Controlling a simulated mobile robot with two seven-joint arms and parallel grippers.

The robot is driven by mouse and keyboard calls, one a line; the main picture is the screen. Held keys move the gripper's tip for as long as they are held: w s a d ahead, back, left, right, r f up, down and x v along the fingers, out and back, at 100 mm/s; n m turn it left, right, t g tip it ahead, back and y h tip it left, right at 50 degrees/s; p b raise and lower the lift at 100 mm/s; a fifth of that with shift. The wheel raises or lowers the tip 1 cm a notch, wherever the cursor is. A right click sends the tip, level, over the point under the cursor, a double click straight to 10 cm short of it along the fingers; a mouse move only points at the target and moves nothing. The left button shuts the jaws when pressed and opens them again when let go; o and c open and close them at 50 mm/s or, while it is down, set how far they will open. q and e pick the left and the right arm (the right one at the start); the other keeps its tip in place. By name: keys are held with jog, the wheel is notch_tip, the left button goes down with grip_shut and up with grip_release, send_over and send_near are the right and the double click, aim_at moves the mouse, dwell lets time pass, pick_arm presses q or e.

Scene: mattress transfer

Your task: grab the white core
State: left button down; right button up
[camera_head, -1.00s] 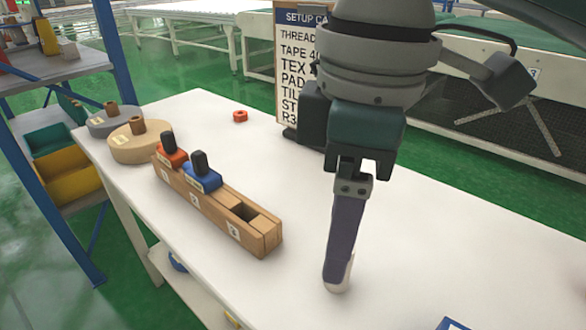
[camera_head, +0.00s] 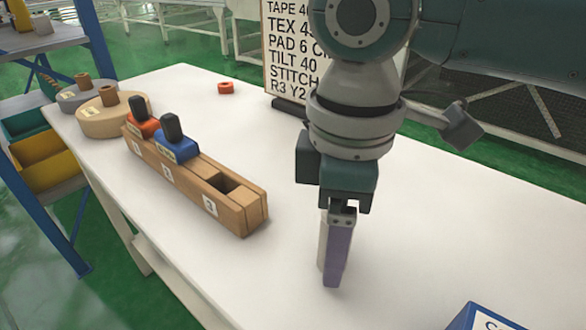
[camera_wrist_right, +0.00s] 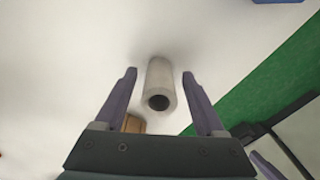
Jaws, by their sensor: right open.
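The white core (camera_wrist_right: 160,84) is a pale hollow tube. In the right wrist view it stands on the table between my two purple fingers, with a gap on both sides. In the head view only a pale strip of it (camera_head: 322,242) shows beside the finger; the rest is hidden. My right gripper (camera_head: 333,278) is open and points down, its fingers low at the white tabletop on either side of the core. My left gripper is not in view.
A wooden rack (camera_head: 200,190) with numbered slots holds a red and a blue piece; its slot 3 is empty. Two round discs (camera_head: 112,122) lie behind it. A small red ring (camera_head: 226,88), a sign (camera_head: 292,50) and a blue box (camera_head: 462,316) are also on the table.

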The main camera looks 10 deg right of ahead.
grip_shut()
dwell(0.6)
